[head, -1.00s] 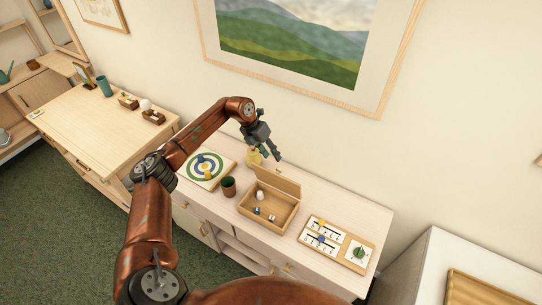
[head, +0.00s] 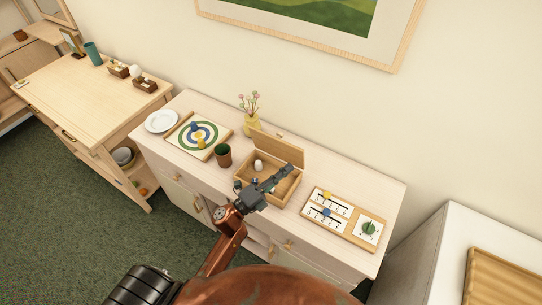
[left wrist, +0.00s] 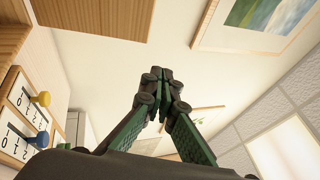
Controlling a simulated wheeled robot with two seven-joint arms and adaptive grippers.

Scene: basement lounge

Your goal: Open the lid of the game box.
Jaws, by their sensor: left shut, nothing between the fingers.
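The game box (head: 240,183) is a light wooden box on the white cabinet. Its lid (head: 279,150) stands raised along the back edge, so the box is open. A small white piece (head: 258,166) lies inside; the arm hides part of the interior. My left gripper (head: 289,169) is shut and empty, over the box's right part, in front of the lid. I cannot tell if it touches the lid. In the left wrist view its green fingertips (left wrist: 161,76) meet, with a wooden panel, probably the lid (left wrist: 100,16), above left. My right gripper is not in view.
On the cabinet (head: 300,225), a dark cup (head: 223,155), a target board (head: 197,137), a white plate (head: 161,121) and a flower vase (head: 251,123) are left of or behind the box. A board with sliders and a dial (head: 343,219) is at right.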

